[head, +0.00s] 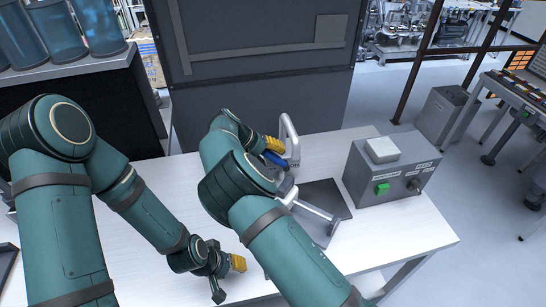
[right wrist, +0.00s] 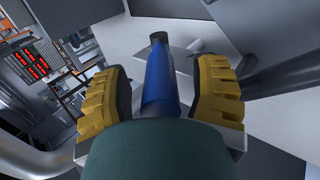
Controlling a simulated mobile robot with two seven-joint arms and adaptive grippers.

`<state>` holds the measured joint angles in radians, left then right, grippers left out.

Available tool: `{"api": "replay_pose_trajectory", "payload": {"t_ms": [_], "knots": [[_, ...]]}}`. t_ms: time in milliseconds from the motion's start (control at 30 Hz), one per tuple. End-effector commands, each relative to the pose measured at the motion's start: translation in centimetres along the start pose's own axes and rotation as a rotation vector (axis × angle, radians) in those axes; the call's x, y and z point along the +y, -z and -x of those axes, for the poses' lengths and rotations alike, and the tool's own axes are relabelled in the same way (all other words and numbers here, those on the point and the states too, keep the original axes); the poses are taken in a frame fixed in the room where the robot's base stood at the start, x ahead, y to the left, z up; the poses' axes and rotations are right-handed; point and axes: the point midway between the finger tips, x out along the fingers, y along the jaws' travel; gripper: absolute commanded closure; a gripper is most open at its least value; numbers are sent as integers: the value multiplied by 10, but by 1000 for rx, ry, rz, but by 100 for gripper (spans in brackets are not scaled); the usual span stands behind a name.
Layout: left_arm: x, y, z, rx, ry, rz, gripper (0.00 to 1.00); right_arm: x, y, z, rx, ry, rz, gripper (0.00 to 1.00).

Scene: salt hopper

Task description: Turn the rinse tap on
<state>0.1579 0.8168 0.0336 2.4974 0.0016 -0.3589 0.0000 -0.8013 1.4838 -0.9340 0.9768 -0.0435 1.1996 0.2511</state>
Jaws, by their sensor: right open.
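The rinse tap (head: 291,138) is a pale metal arched pipe on the white table, partly behind my right arm. Its blue lever (head: 277,159) shows beside my right gripper (head: 270,146). In the right wrist view, the blue lever (right wrist: 158,85) with a dark end lies between the two yellow fingers of my right gripper (right wrist: 160,95). The fingers are apart, with visible gaps to the lever near their tips. My palm hides the lever's near end. My left gripper (head: 237,263) is low over the table's front, away from the tap; its finger opening is unclear.
A dark square plate or basin (head: 337,193) lies right of my right arm, with a pale metal T-shaped piece (head: 315,209) over it. A grey control box (head: 390,172) with a green button and a knob stands further right. The table's right front (head: 420,232) is clear.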

Motion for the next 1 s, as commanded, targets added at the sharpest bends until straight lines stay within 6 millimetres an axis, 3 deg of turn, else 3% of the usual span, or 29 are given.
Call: {"api": "replay_pose_trajectory", "payload": {"t_ms": [200,467,633,667,1000], "knots": [[0,0,1,0,0,0,55,0,0,-13,0,0,1,40],[0,0,1,0,0,0,55,0,0,-14,1,0,0,40],[0,0,1,0,0,0,55,0,0,-13,1,0,0,94],[0,0,1,0,0,0,55,0,0,-13,1,0,0,100],[0,0,1,0,0,0,55,0,-1,-14,-2,0,0,100]]}}
